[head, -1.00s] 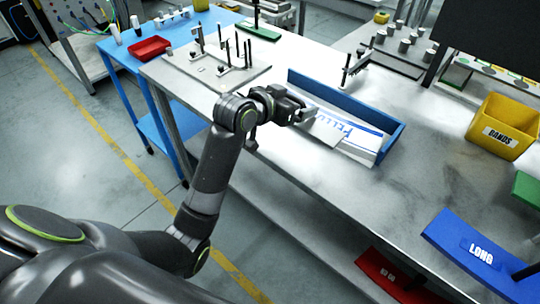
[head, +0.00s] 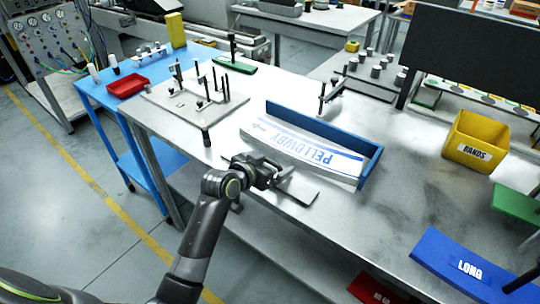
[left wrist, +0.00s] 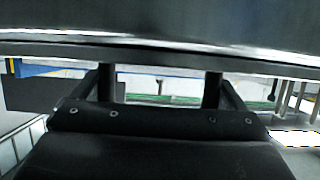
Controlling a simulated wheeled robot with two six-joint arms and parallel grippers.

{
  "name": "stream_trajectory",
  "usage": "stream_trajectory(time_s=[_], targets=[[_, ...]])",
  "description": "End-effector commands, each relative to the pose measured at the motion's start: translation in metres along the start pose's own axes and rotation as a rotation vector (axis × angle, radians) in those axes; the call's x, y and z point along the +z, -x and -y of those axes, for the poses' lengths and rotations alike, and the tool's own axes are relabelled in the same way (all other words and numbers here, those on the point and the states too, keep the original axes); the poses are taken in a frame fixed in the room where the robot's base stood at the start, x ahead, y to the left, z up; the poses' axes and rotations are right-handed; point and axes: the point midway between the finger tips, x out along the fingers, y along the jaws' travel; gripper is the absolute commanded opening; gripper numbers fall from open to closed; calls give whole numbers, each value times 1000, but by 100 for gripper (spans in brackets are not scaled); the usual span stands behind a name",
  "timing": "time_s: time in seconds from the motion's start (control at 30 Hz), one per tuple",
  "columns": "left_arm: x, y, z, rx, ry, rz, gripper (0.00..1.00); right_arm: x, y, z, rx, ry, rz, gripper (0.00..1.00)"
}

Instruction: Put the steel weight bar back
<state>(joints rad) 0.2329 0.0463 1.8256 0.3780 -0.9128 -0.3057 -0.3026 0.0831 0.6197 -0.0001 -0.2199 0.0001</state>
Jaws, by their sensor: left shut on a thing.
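The steel weight bar is a flat grey metal plate (head: 300,191) in the head view, in front of the blue-walled label magazine (head: 330,128). My left gripper (head: 283,176) is shut on it. In the left wrist view the bar's metal face (left wrist: 160,35) spans the top, close to the fingers. The magazine holds white labels (head: 300,150) with blue print, reading upside down, and their top is uncovered. I cannot tell how high the bar is above the bench. My right gripper is not in view.
A plate with upright pins (head: 235,101) stands to the left on the steel bench (head: 400,190). A yellow bin (head: 478,142) marked BANDS and a blue LONG holder (head: 440,255) are to the right. A small post fixture (head: 325,97) stands behind the magazine. The bench right of the magazine is clear.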

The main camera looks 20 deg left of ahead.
Motion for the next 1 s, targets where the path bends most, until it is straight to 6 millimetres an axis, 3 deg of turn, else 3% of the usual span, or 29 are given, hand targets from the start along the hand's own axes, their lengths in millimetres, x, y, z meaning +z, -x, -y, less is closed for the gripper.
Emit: stream_trajectory(time_s=[0.33, 0.37, 0.4, 0.77, 1.0], targets=[[-3, 0, 0, 0, -2, -14, 22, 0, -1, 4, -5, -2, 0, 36], [2, -1, 0, 0, -1, -2, 94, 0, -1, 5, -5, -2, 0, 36], [2, -1, 0, 0, -1, -2, 100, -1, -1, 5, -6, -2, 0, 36], [0, 4, 0, -1, -1, -2, 100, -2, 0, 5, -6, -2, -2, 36], [0, 37, 1, -1, -2, -2, 100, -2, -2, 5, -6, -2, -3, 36]])
